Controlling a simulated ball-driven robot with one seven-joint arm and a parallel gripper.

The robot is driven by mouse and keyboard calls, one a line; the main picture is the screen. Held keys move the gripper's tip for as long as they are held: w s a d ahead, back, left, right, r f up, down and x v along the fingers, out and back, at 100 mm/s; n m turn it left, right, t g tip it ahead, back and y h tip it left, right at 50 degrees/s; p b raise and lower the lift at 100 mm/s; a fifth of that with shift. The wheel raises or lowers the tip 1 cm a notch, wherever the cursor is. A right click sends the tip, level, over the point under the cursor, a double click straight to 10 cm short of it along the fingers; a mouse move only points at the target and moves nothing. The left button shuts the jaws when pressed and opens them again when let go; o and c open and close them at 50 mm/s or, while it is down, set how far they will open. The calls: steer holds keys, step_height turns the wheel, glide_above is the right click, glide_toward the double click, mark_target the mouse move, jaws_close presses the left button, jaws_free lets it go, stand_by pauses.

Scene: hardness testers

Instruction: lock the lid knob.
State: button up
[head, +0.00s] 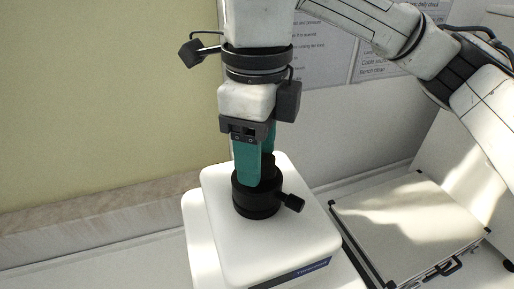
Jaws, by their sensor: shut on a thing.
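A white box-shaped tester (220,235) stands on the bench, with a dark blue label strip on its front edge. On its top sits a black round lid knob (254,200), with a short black side handle (291,202) pointing right and slightly toward the front. My gripper (260,180) comes straight down from above. Its green fingers are shut on the upper part of the knob. The fingers hide part of the knob's top. I cannot tell from the picture whether the knob is locked.
A flat case (405,225) with a pale top, dark edges and a handle lies to the right of the tester. Printed sheets (325,50) hang on the wall behind my arm. The white bench surface to the left (100,245) is clear.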

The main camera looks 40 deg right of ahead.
steer(key=shift+f, duration=0.1)
steer(key=shift+f+m+b, duration=0.1)
steer(key=shift+m+b, duration=0.9)
steer(key=shift+b, duration=0.2)
steer(key=m+b, duration=0.2)
steer(key=shift+m, duration=0.3)
steer(key=m+b, duration=0.4)
steer(key=m, duration=0.1)
steer(key=shift+r+m, duration=0.2)
steer(key=shift+m, duration=0.2)
steer(key=o, duration=1)
steer(key=shift+o, duration=0.2)
steer(key=shift+r, duration=0.1)
